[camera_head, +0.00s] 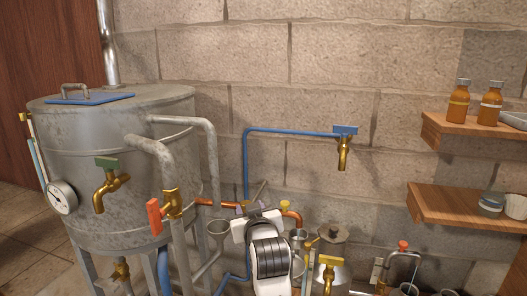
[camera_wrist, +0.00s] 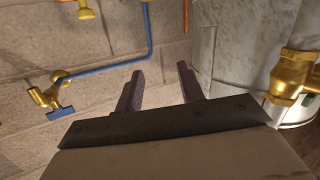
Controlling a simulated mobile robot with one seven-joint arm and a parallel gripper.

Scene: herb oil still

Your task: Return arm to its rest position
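My gripper (camera_wrist: 160,78) shows in the wrist view with its two dark fingers apart. Nothing is between them; the block wall is behind. In the head view my white and black arm (camera_head: 270,258) rises at the bottom centre in front of the pipework, and the fingers cannot be made out there. A brass tap with a blue handle (camera_wrist: 50,98) and its blue pipe lie left of the fingers in the wrist view. The grey metal tank (camera_wrist: 238,60) is to their right, with a brass valve (camera_wrist: 292,75) close by.
The large still tank (camera_head: 120,140) stands at the left with a gauge (camera_head: 62,197) and green-handled tap (camera_head: 108,185). An orange-handled valve (camera_head: 160,212) is left of my arm. A wall tap (camera_head: 343,150) and wooden shelves (camera_head: 465,205) with bottles (camera_head: 459,103) are to the right.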

